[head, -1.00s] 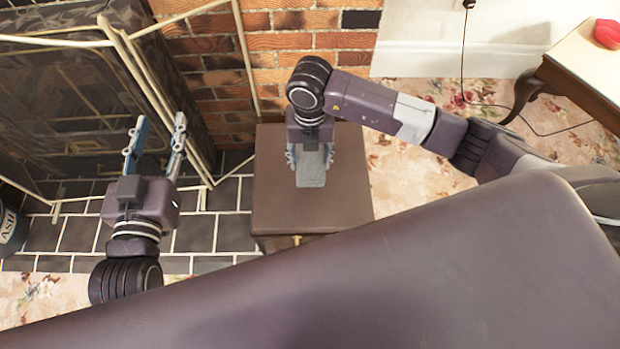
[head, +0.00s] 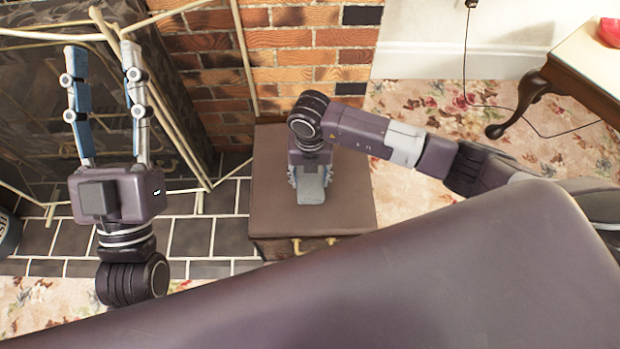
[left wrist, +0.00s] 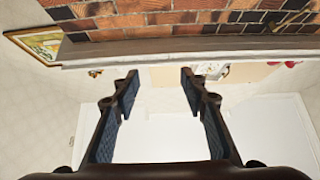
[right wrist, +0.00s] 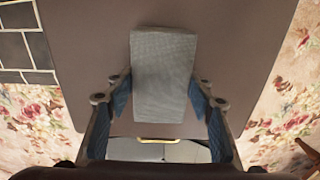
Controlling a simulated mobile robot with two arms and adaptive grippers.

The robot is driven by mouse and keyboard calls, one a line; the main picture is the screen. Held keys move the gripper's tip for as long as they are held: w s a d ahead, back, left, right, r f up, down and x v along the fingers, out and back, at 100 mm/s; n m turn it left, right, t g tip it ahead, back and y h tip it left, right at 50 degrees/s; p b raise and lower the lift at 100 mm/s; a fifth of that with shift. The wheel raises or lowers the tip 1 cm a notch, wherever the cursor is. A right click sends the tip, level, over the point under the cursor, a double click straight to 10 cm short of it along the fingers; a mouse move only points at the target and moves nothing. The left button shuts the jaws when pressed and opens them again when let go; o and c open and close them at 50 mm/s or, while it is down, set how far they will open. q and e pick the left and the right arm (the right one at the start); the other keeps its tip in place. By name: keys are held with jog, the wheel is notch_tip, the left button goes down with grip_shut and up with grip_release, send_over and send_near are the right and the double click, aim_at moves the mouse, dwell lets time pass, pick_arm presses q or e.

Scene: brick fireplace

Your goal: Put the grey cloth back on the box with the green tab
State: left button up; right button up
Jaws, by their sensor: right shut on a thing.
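The grey cloth (right wrist: 163,75) is a folded rectangle, seen over the top of a brown box (head: 345,200). In the head view the cloth (head: 312,186) shows at my right gripper (head: 311,192), over the middle of the box top. My right gripper (right wrist: 160,90) is shut on the cloth, a finger at each long side; whether the cloth touches the box top is hard to tell. My left gripper (head: 101,62) is open and empty, raised in front of the fireplace screen. It also shows open in the left wrist view (left wrist: 158,78). No green tab is visible.
A brick wall (head: 300,55) stands behind the box, and a framed fireplace screen (head: 40,110) is at left. A side table (head: 575,70) with a red object (head: 609,31) stands at the far right. Dark tiles and flowered carpet surround the box.

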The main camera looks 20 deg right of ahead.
aim_at(310, 178)
pick_arm(q)
jog(key=shift+s+r, duration=0.1)
jog(key=shift+r, duration=0.1)
jog(key=shift+s, duration=0.1)
pick_arm(e)
jog(key=shift+f, duration=0.15)
jog(key=o, duration=1)
pick_arm(q)
jog(key=shift+s+r+t, duration=0.2)
jog(key=shift+r+t, duration=0.05)
jog(key=shift+t, duration=0.05)
jog(key=shift+w, duration=0.1)
pick_arm(e)
notch_tip(310, 178, up, 6)
jog(key=shift+r+p, duration=0.2)
jog(key=shift+p, duration=0.95)
pick_arm(q)
jog(key=w+f+g+y, duration=0.1)
jog(key=w+f+g, duration=0.1)
jog(key=f+g, duration=0.3)
jog(key=w+a+f+g+y+p, duration=0.1)
jog(key=f+g, duration=0.4)
jog(key=f, duration=0.9)
jog(key=shift+w+a+f+g+y+p, duration=0.3)
jog(key=shift+w+g+y, duration=0.1)
jog(key=shift+w+y, duration=0.25)
pick_arm(e)
jog(key=shift+r, duration=2.9)
